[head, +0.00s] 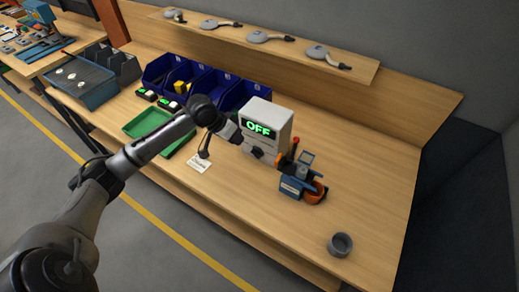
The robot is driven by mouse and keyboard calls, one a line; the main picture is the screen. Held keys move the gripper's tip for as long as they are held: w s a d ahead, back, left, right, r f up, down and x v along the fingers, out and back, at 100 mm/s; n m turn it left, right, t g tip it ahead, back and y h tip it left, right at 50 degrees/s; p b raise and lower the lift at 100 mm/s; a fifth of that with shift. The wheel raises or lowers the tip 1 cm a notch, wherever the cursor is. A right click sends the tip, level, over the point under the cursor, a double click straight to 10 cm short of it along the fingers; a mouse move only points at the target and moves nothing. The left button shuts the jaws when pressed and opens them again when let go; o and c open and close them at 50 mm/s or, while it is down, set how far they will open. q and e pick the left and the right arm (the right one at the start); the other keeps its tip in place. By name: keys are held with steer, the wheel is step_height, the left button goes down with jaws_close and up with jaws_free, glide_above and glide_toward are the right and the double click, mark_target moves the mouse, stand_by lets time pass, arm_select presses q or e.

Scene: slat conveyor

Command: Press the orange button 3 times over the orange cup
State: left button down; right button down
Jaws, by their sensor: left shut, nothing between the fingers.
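A small blue and grey device (293,186) stands on the wooden bench right of the middle. An orange cup (316,192), seen from above, sits at its right side. An orange-red knob (295,141) stands up at the device's back left. It may be the orange button, but it is too small to be sure. My left arm reaches in from the lower left. Its gripper (258,153) is shut and empty, in front of the white box and left of the device. It appears apart from the knob and the cup. My right gripper is not in view.
The white box (281,128) shows a green "OFF". Blue bins (200,83) and a green tray (146,121) lie to the left. A white card (199,164) lies near a dark upright object. A grey cup (340,244) stands front right. The bench's right end is clear.

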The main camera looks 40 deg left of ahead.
arm_select(q)
steer(key=shift+w+d+r+n+h, duration=0.1)
steer(key=shift+d+r+n+h, duration=0.2)
steer(key=shift+d+n+h, duration=0.4)
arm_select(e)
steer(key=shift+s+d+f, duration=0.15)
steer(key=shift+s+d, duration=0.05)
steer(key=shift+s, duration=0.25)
arm_select(q)
steer(key=shift+d, duration=0.1)
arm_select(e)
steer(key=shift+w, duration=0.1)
arm_select(q)
steer(key=w+d+f, duration=0.5)
steer(key=d+f, duration=0.2)
steer(key=f, duration=0.1)
steer(key=shift+w+d+p, duration=0.3)
steer(key=shift+d+p, duration=0.05)
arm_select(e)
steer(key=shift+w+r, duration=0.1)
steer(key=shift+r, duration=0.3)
